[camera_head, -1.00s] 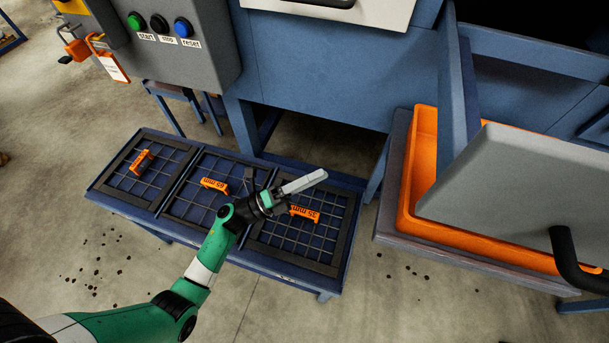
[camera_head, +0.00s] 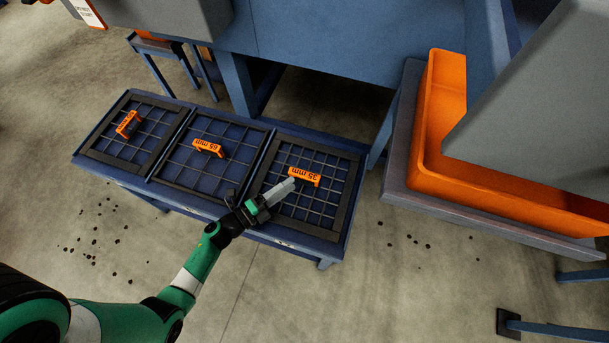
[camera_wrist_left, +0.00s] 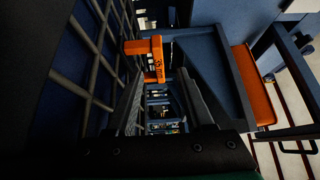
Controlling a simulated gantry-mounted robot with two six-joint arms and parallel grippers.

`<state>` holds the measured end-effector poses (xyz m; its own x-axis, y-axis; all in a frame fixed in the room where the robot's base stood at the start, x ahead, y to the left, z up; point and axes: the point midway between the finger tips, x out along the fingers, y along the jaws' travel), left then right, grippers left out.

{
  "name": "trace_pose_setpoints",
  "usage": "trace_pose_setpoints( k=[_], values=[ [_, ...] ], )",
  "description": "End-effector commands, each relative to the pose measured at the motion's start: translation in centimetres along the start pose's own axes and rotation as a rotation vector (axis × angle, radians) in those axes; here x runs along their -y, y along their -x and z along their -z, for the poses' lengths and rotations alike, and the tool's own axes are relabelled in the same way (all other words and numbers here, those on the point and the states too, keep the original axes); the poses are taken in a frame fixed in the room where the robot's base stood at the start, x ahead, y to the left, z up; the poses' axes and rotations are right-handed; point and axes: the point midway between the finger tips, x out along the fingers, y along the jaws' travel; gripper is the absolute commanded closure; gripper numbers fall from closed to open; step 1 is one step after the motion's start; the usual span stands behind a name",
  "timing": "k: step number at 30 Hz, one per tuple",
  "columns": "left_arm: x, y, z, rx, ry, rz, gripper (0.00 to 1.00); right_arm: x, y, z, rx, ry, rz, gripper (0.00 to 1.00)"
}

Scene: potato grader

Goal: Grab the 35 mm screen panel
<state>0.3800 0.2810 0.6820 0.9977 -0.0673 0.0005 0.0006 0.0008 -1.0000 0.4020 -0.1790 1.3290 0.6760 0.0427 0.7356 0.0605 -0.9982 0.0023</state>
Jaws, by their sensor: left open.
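The 35 mm screen panel (camera_head: 318,223) is a dark-framed wire grid lying at the right end of a low blue rack. Its orange handle (camera_head: 304,177), labelled 35 mm, stands up near the panel's middle. My left gripper (camera_head: 280,190) is open and empty, over the panel's left part, with its fingertips just left of the handle and apart from it. In the left wrist view the orange handle (camera_wrist_left: 151,58) shows ahead, beyond the fingers, with the grid (camera_wrist_left: 95,45) on the left. My right gripper is not in view.
A 65 mm panel (camera_head: 169,184) with an orange handle lies in the middle of the rack (camera_head: 302,253), and another panel (camera_head: 103,154) lies at its left end. An orange bin (camera_head: 429,160) stands on a bench to the right. Open floor lies in front.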

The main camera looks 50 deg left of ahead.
Motion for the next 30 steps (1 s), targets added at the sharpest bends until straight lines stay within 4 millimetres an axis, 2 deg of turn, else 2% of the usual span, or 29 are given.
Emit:
trace_pose_setpoints(
  k=[5,12,20,29,30],
  values=[
    [-0.2,-0.9,0.0,-0.001,-0.002,0.002,0.47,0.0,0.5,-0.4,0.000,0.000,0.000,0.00],
    [-0.3,-4.8,0.0,-0.002,-0.002,0.002,0.47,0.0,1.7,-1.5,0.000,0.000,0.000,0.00],
    [-0.1,-5.2,-0.1,0.001,0.000,0.000,0.47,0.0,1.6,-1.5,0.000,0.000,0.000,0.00],
    [-0.1,-5.2,-0.1,0.001,0.000,0.000,1.00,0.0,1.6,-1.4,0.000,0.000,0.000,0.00],
    [-0.1,-5.2,-0.1,0.000,0.000,0.000,1.00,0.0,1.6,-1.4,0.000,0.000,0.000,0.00]
  ],
)
